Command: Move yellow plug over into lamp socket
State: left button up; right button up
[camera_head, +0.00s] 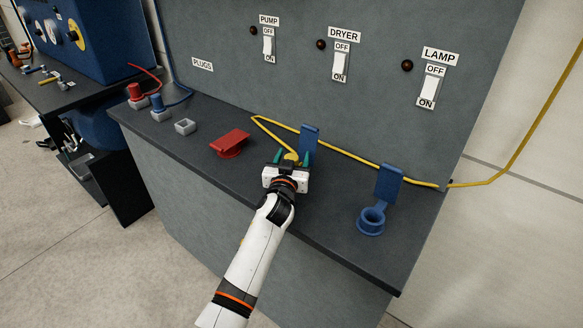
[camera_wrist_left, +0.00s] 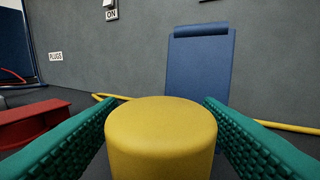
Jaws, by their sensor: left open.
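The yellow plug (camera_head: 291,156) is in front of the raised blue lid (camera_head: 309,139) below the DRYER switch. What it sits in is hidden by my gripper. My left gripper (camera_head: 292,161) is open, with its green fingers on either side of the plug. In the left wrist view the round yellow top of the plug (camera_wrist_left: 160,135) shows between the fingers, with a thin visible gap at the far tips. The lamp socket (camera_head: 371,219) is a blue ring with its lid (camera_head: 389,184) raised, below the LAMP switch; it looks empty. My right gripper is not in view.
A yellow cable (camera_head: 345,154) runs along the counter's back and off to the right. A red-lidded socket (camera_head: 230,142) is left of my gripper. Red (camera_head: 136,93) and blue (camera_head: 158,106) plugs and a grey holder (camera_head: 185,126) stand farther left. The panel (camera_head: 300,80) rises behind.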

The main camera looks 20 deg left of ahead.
pick_arm(q)
jog(key=shift+r, duration=0.1)
jog(key=shift+c, duration=0.9)
jog(key=c, duration=0.9)
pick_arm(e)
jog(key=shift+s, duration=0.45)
pick_arm(q)
jog(key=shift+r, duration=0.1)
jog(key=shift+c, duration=0.2)
